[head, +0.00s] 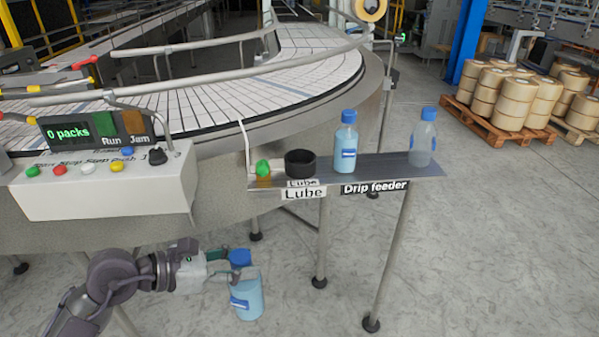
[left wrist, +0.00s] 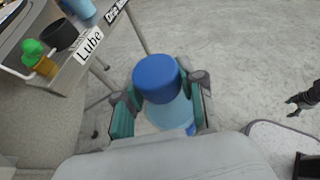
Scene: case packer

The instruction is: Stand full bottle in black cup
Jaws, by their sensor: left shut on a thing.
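My left gripper (head: 238,268) is shut on a light-blue bottle with a blue cap (head: 247,298), held upright in front of and below the shelf. In the left wrist view the cap (left wrist: 157,78) shows between the fingers. The black cup (head: 300,163) stands on the shelf above the "Lube" labels, apart from the held bottle; it also shows in the left wrist view (left wrist: 60,35). Nothing is seen standing in it. My right gripper (left wrist: 291,105) shows small at the right edge of the left wrist view, its fingertips apart and empty.
The narrow metal shelf (head: 385,167) also bears a small amber container with a green top (head: 263,174), a second blue bottle (head: 346,145) and a paler, clearer bottle (head: 423,146). A control box (head: 110,185) is at left. The conveyor rail runs behind.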

